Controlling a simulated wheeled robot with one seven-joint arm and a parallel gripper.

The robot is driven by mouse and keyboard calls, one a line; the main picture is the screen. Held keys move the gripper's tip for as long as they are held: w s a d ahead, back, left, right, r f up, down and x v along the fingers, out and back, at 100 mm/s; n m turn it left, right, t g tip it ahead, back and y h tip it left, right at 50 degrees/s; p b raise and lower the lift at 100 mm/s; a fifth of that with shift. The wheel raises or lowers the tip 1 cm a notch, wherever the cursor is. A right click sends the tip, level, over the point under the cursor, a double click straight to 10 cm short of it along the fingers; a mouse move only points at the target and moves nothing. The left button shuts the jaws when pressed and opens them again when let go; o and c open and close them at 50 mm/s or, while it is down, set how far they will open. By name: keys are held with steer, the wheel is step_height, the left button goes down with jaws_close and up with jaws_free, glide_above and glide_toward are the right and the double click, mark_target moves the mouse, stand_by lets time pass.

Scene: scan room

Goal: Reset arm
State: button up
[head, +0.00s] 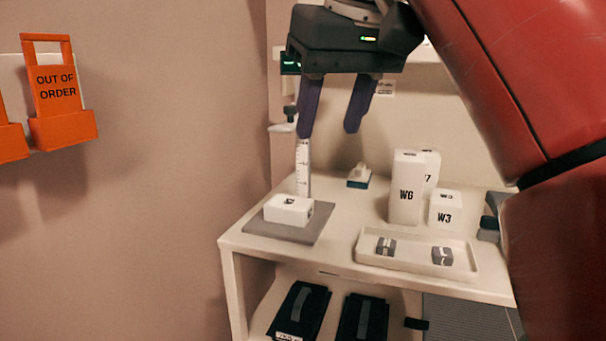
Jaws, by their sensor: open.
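My gripper (329,132) hangs at the top middle of the head view, pointing down. Its two dark purple fingers are apart with nothing between them. It is above the white table (345,256), over its back left part. My red arm reaches in from the right side and covers part of the table's right end.
On the table are a white block on a grey plate (316,232) by an upright ruler (303,165), white boxes W6 (406,200) and W3 (445,219), and a tray (403,268) with two small blocks. Orange "OUT OF ORDER" holders (62,128) hang on the left wall.

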steer(key=s+d+f+m, duration=0.1)
steer(key=d+f, duration=0.3)
steer(key=f, duration=0.8)
steer(key=s+d+f+m+t+h, duration=0.1)
steer(key=s+d+f, duration=0.3)
steer(key=f, duration=0.8)
steer(key=s+d+f+m+h, duration=0.1)
steer(key=s+d+f+m, duration=0.1)
steer(key=f, duration=1.1)
steer(key=shift+s+d+m, duration=0.35)
steer(key=shift+d+m, duration=0.25)
steer(key=shift+d, duration=0.5)
